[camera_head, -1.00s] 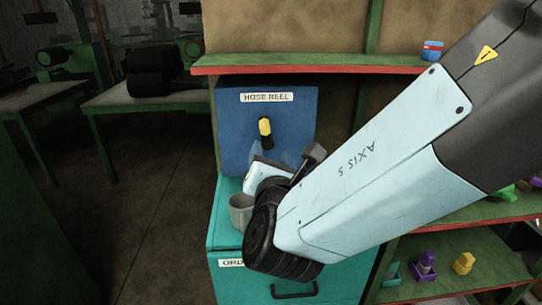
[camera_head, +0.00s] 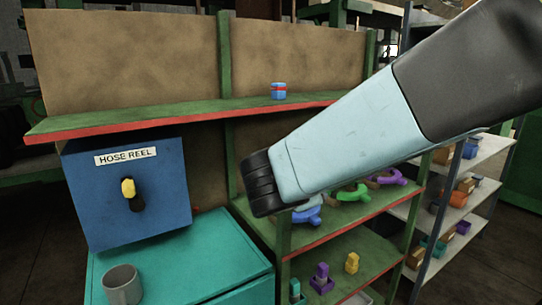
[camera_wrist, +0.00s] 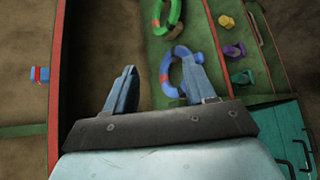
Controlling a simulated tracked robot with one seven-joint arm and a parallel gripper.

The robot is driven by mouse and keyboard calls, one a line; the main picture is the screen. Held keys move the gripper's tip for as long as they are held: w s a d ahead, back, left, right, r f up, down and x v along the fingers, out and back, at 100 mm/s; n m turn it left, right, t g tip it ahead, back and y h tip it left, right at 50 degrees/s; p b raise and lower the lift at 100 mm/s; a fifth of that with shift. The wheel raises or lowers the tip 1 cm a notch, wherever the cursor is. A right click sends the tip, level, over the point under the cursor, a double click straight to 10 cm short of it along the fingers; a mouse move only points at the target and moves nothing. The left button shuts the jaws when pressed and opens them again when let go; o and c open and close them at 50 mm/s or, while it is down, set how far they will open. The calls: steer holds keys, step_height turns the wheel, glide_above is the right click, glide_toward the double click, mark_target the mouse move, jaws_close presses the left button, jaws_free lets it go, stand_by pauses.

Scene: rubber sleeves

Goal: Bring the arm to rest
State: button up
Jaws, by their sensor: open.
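My arm (camera_head: 350,145) reaches in from the upper right of the head view, its dark wrist joint in front of the green shelf unit. My gripper shows in the wrist view (camera_wrist: 160,80) with its two light-blue fingers spread wide and nothing between them. It points toward the shelf, where a blue ring (camera_wrist: 168,68) lies behind the fingers, near the right one. In the head view my gripper is mostly hidden behind the wrist joint. I cannot tell whether it touches anything.
The blue hose reel box (camera_head: 90,205) and a grey cup (camera_head: 122,285) stand on the teal cabinet (camera_head: 225,255) at left. A blue-red can (camera_head: 278,91) sits on the top shelf. Rings and small coloured parts fill the lower shelves. A white rack (camera_head: 465,190) stands at right.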

steer(key=s+d+m+g+y, duration=0.5)
steer(key=s+d+m, duration=0.6)
steer(key=m, duration=0.8)
steer(key=shift+s+d+r+g+y, duration=0.25)
steer(key=shift+d+g+y, duration=0.25)
steer(key=shift+d, duration=1.25)
